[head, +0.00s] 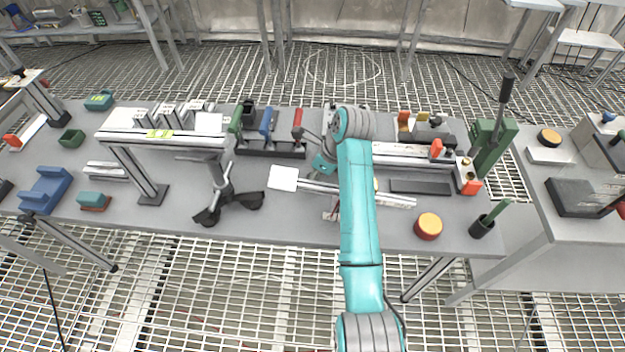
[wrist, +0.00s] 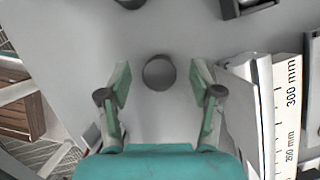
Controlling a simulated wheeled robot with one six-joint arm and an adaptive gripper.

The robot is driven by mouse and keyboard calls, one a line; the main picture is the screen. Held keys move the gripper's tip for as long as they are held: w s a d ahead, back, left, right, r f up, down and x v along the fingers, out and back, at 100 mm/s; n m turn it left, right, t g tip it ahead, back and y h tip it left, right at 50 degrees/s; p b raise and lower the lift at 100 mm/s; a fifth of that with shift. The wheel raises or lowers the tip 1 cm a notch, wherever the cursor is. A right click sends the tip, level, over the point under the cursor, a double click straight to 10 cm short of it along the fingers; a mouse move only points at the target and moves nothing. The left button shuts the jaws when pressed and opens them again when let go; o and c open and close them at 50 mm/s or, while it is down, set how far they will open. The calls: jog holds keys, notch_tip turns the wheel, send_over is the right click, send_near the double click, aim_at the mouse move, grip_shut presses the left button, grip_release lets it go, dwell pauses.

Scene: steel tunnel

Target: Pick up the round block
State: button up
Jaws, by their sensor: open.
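In the wrist view, a small grey round block (wrist: 159,73) stands on the grey table, seen from above. My gripper (wrist: 160,80) is open, with one green finger to the left of the block and one to the right. There is a gap on each side, and neither finger appears to touch it. How far the fingertips are above the table is hard to tell. In the head view my teal arm reaches over the table and hides this spot. A different round piece, red with a yellow top (head: 428,226), sits near the table's front edge.
In the wrist view, a white ruler-like bar (wrist: 287,110) lies close to the right finger. In the head view, a black tripod stand (head: 228,203) and a white square plate (head: 283,178) are left of my arm. A dark cup (head: 482,227) stands at the right.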

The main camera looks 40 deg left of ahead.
jog(key=shift+x, duration=0.85)
jog(key=shift+c, duration=0.2)
grip_shut()
notch_tip(320, 180, up, 10)
jog(key=shift+r, duration=0.1)
